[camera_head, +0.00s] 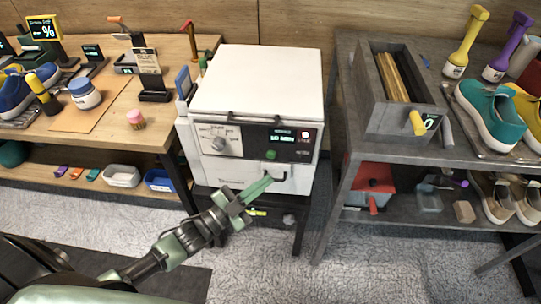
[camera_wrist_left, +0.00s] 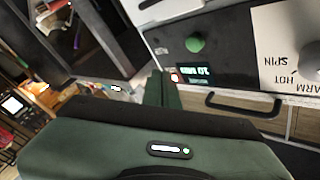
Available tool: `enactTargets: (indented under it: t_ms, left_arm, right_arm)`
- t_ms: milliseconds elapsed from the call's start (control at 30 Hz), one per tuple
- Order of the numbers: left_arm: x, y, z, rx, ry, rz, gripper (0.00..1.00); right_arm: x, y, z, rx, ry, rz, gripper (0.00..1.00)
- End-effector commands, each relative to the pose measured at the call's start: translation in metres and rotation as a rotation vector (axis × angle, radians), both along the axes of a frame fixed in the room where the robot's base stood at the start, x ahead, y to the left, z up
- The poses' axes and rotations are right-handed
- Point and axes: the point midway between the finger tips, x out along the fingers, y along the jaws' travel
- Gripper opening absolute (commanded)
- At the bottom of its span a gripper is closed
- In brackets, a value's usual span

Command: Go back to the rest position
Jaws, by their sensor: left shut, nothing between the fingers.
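My left gripper (camera_head: 257,188) reaches in from the lower left of the head view, in front of a white machine (camera_head: 257,80). The machine's lid is down. My right gripper is not in view.
A wooden bench (camera_head: 110,118) with a blue shoe, jar and small signs stands left. A grey table (camera_head: 352,100) with a long box (camera_head: 385,110) and a teal sneaker (camera_head: 490,115) stands right. Grey carpet (camera_head: 380,265) in front of them is free.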

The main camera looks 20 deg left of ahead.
Motion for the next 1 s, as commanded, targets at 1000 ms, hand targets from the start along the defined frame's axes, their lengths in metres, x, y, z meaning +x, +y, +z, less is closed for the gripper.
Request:
enactTargets:
  t_ms: [1000]
  left_arm:
    - [-0.108,0.082,-0.319,0.037,0.867,0.424,0.00]
  right_arm:
    - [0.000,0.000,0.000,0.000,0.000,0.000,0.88]
